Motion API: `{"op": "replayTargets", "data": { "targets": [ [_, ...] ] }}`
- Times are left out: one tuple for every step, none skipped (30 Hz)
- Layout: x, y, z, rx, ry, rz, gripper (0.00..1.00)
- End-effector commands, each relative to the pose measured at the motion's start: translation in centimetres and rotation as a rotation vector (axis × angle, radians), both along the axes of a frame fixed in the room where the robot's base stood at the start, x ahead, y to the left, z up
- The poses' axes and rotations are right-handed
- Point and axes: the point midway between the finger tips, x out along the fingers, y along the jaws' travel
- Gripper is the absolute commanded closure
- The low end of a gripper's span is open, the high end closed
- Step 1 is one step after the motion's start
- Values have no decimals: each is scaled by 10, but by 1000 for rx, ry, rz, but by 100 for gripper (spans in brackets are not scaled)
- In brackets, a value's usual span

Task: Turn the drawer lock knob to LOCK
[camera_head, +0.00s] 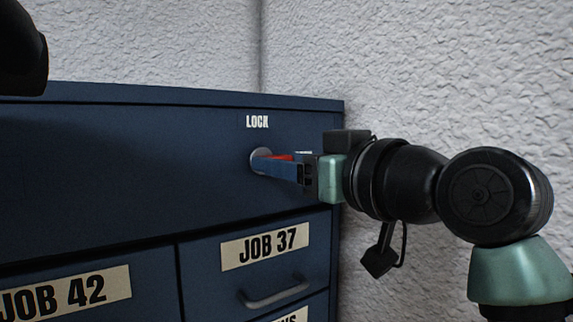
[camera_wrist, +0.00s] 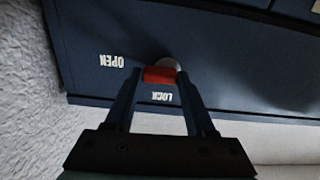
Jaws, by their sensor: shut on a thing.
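The drawer lock knob has a red grip (camera_head: 282,157) on a round silver plate, on the upper right of the blue cabinet front. The red grip (camera_wrist: 160,75) also shows in the wrist view, between the two fingers. My gripper (camera_head: 272,167) reaches in from the right and is shut on the knob. The white LOCK label (camera_head: 257,121) is just above the knob; it appears upside down in the wrist view (camera_wrist: 161,96). The OPEN label (camera_wrist: 112,60) shows to the left there and is hidden in the head view. The fingers partly cover the knob, so its exact pointing is unclear.
The blue cabinet (camera_head: 130,150) has a drawer labelled JOB 37 (camera_head: 265,247) with a metal handle (camera_head: 275,292) below the knob, and one labelled JOB 42 (camera_head: 66,293) at lower left. A rough white wall (camera_head: 450,70) stands behind and to the right.

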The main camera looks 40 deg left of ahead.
Motion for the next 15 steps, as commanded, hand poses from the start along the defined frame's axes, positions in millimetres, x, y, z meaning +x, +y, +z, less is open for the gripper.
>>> {"op": "replayTargets", "data": {
  "targets": [
    [0, 1, -1, -6, -19, 1, 100],
    [-1, 1, -1, -10, -32, 2, 100],
    [-1, 1, -1, -17, -52, 2, 100],
    [-1, 1, -1, -24, -70, 2, 100],
    [-1, 1, -1, -30, -88, 2, 100],
    [-1, 1, -1, -40, -116, 2, 100],
    [-1, 1, -1, -48, -139, 2, 100],
    [-1, 1, -1, -55, -162, 2, 100],
    [-1, 1, 0, -66, -194, 2, 100],
    [-1, 1, 0, -75, -220, 2, 100],
    [-1, 1, 0, -84, -247, 1, 100],
    [-1, 1, 1, -97, -283, 1, 100],
    [-1, 1, 1, -107, -309, 1, 100],
    [-1, 1, 1, -116, -336, 1, 100],
    [-1, 1, 1, -128, -372, 1, 100]
  ]
}}
